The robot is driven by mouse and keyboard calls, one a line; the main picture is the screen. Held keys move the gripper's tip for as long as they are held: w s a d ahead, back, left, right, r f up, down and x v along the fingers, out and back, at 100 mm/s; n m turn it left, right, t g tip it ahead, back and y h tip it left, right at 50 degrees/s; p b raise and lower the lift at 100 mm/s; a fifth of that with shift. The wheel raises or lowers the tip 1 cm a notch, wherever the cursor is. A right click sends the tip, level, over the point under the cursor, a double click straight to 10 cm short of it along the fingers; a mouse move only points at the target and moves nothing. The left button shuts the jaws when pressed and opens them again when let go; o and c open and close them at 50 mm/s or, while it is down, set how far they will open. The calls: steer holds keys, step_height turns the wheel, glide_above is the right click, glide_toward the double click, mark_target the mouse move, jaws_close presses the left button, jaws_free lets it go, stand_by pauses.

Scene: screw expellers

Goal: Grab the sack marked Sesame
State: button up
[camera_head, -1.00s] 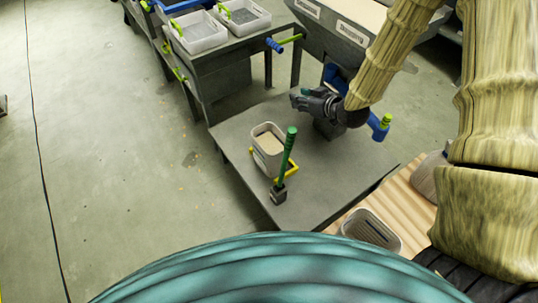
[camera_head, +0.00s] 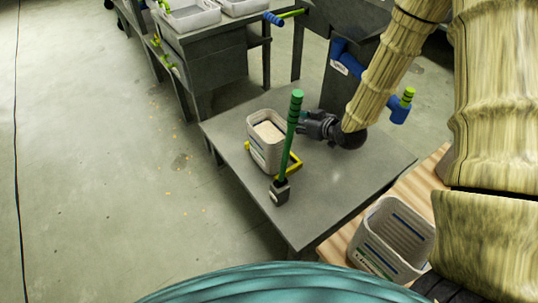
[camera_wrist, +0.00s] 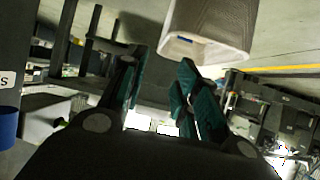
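I see no sack and no label that reads Sesame in either view. My gripper (camera_head: 303,118) is over the grey metal table (camera_head: 235,128), close to the right of a pale tub (camera_head: 262,151) with beige contents. In the wrist view the teal fingers of my gripper (camera_wrist: 160,78) stand apart with nothing between them. A pale tub (camera_wrist: 208,30) shows above and to the right of the fingers there, partly cut by the frame edge.
A green-handled tool (camera_head: 292,125) stands upright beside the tub and a yellow frame (camera_head: 291,167). A blue-handled machine (camera_head: 345,62) stands behind my gripper. A pale crate (camera_head: 375,256) sits on slatted wood at lower right. Bare floor (camera_head: 90,160) lies left.

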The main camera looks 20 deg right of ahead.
mark_target(282, 120)
steer(key=b+x, duration=0.1)
steer(key=x, duration=0.3)
steer(key=f+b+x, duration=0.1)
steer(key=x, duration=0.2)
steer(key=b+x, duration=0.1)
steer(key=x, duration=0.3)
steer(key=shift+f+b, duration=0.3)
jaws_close()
steer(key=shift+r, duration=0.1)
